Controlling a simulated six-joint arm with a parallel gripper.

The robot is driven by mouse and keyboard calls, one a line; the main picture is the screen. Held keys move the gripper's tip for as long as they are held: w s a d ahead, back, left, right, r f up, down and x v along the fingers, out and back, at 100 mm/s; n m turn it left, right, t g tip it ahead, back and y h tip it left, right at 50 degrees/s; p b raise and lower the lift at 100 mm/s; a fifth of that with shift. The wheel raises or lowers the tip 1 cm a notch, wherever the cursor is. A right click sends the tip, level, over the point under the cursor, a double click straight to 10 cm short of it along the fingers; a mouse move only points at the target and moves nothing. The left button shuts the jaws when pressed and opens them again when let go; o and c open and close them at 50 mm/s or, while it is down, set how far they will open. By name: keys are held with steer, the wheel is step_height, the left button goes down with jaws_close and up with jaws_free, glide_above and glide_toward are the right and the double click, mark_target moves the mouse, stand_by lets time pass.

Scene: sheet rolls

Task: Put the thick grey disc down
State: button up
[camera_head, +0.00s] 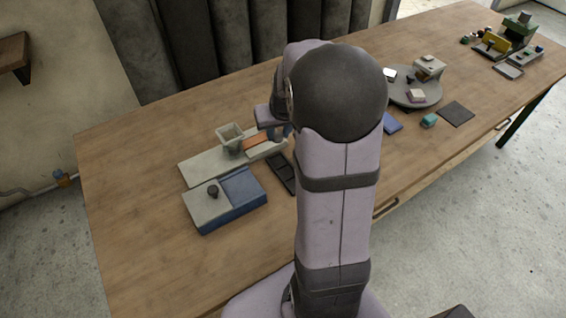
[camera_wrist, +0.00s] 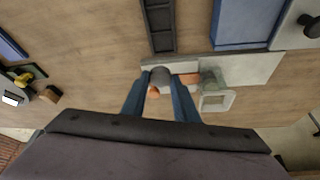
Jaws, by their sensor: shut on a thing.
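The thick grey disc (camera_wrist: 160,75) shows in the wrist view between the tips of my gripper's two blue fingers (camera_wrist: 159,88). My gripper is shut on it, at the end of a pale board (camera_wrist: 250,68). A small orange piece (camera_wrist: 153,92) shows just behind the disc, between the fingers. I cannot tell whether the disc touches what is below it. In the head view my arm hides most of the gripper, and the board (camera_head: 205,170) lies left of it.
A pale hopper (camera_head: 230,134) and an orange strip (camera_head: 257,142) are on the board. A dark slotted tray (camera_head: 282,173) lies beside it. A round turntable (camera_head: 412,98) is farther right. The table's left side is clear.

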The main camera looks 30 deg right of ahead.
steer(key=shift+f, duration=4.5)
steer(key=shift+f+b, duration=0.4)
steer(key=shift+b, duration=0.15)
steer(key=shift+f, duration=0.15)
steer(key=o, duration=1.1)
steer(key=shift+s+a, duration=0.1)
